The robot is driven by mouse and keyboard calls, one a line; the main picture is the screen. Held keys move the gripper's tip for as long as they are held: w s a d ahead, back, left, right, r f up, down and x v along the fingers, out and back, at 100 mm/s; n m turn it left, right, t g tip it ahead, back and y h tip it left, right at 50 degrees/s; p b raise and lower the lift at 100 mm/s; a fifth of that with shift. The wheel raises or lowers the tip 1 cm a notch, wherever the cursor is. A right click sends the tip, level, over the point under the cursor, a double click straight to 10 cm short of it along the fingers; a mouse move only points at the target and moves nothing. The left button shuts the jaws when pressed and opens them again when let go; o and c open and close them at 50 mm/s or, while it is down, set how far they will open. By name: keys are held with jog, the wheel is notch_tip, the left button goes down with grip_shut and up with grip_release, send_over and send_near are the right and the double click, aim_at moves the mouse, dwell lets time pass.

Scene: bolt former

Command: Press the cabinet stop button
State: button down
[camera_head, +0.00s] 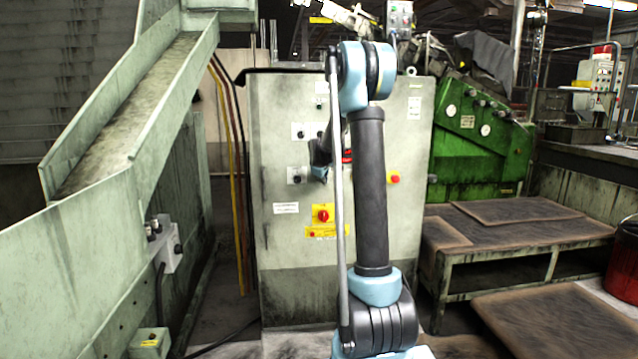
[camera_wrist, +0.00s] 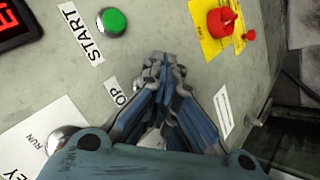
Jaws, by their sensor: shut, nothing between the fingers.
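The cabinet (camera_head: 285,110) stands upright behind my arm in the head view. In the wrist view its face shows a green button (camera_wrist: 112,22) beside a START label (camera_wrist: 82,32). A second label (camera_wrist: 120,97) reads only "OP"; the rest is cut off by my gripper. The stop button by that label cannot be made out; the fingers cover that area. My gripper (camera_wrist: 163,62) is shut and empty, in front of the cabinet face, right of the "OP" label. I cannot tell whether the fingertips touch anything.
A red rotary knob (camera_wrist: 222,20) on a yellow plate and a small red knob (camera_wrist: 250,35) are nearby. A key switch (camera_wrist: 62,140) is at lower left, a red display (camera_wrist: 14,20) at upper left. A chute (camera_head: 130,110) flanks the cabinet's left; a low bench (camera_head: 500,235) its right.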

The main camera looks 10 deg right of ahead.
jog(key=shift+s, duration=0.85)
jog(key=shift+s, duration=0.1)
jog(key=shift+s, duration=2.4)
